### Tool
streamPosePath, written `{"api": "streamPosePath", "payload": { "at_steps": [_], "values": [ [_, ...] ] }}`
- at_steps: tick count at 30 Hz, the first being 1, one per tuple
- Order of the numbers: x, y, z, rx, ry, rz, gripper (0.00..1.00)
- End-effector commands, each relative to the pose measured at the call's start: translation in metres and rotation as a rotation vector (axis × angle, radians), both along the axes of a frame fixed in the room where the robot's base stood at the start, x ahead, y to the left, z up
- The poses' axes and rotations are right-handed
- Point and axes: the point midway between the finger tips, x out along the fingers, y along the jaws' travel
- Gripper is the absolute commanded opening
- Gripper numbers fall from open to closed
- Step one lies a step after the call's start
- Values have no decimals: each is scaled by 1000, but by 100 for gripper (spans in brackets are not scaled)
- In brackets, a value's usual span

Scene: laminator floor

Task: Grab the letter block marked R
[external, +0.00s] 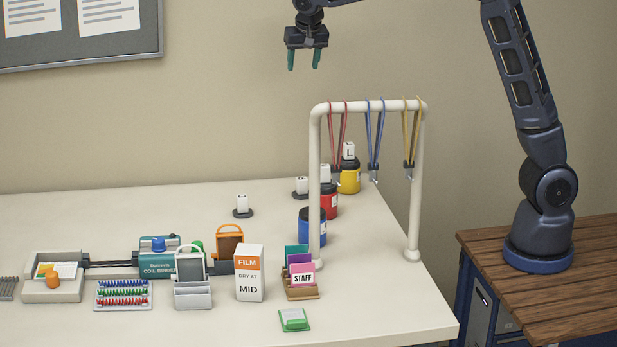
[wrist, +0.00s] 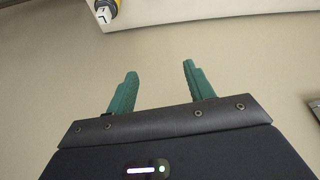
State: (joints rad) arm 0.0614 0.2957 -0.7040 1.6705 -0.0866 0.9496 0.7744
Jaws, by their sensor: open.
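Several white letter blocks stand on the table. One block (external: 241,202) sits on a dark base at the middle back, and another (external: 301,185) sits on a similar base to its right. A third block (external: 325,173) stands on the red jar. The block marked L (external: 348,150) stands on the yellow jar and shows at the top left of the wrist view (wrist: 103,14). Apart from the L, I cannot read the letters surely, so I cannot tell which is R. My gripper (external: 304,60) is open and empty, high above the table; its green fingers show apart in the wrist view (wrist: 160,68).
A cream rack (external: 369,105) with hanging lanyards stands in front of the yellow jar (external: 349,182) and red jar (external: 330,205). A blue jar (external: 310,232), film box (external: 249,275), card holder (external: 302,293) and coil binder (external: 157,262) stand nearer. The table's back left is clear.

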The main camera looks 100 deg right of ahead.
Motion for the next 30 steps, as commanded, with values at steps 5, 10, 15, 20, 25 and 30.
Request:
{"api": "streamPosePath", "payload": {
  "at_steps": [5,10,15,20,25,30],
  "values": [
    [0,1,-46,2,3,0,53],
    [-1,1,-97,2,3,0,53],
    [-1,1,-154,1,4,-1,53],
    [-1,0,-210,2,4,-2,53],
    [-1,0,-249,0,1,0,53],
    [0,-2,-263,0,-1,0,53]
  ]
}}
